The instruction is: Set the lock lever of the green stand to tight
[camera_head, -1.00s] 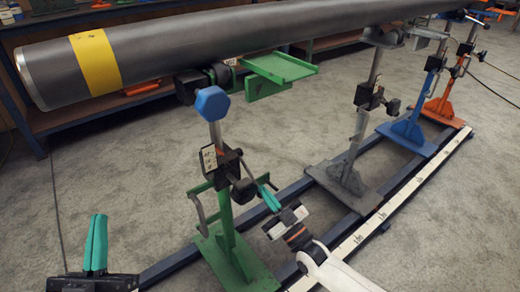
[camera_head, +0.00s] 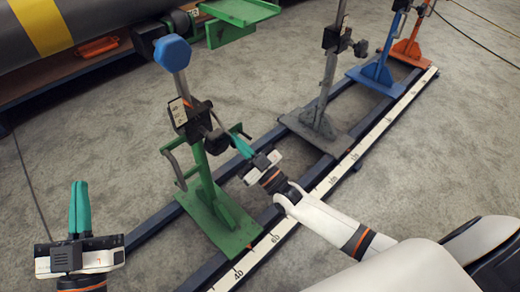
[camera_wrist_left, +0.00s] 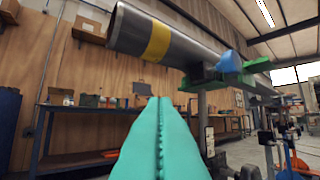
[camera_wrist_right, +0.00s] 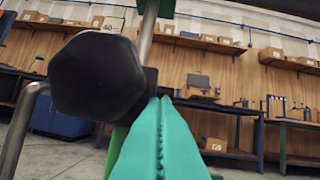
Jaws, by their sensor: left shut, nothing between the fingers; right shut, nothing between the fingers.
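The green stand (camera_head: 226,222) stands upright on the rail, with a blue hexagonal knob (camera_head: 173,54) near its top. A black clamp block with a round black knob (camera_head: 217,141) sits on its post. This dark knob (camera_wrist_right: 98,75) looms large in the right wrist view. Which part is the lock lever, and its setting, I cannot tell. My right gripper (camera_head: 236,138) is shut and empty, its teal fingertips close beside the black knob; I cannot tell if they touch. My left gripper (camera_head: 79,184) is shut and empty, pointing up, well left of the stand.
The grey pipe (camera_head: 28,50) with a yellow band lies above at the upper left. A bent grey bar (camera_wrist_right: 24,125) is left of the knob. Grey (camera_head: 318,125), blue (camera_head: 378,70) and orange (camera_head: 408,48) stands follow along the rail.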

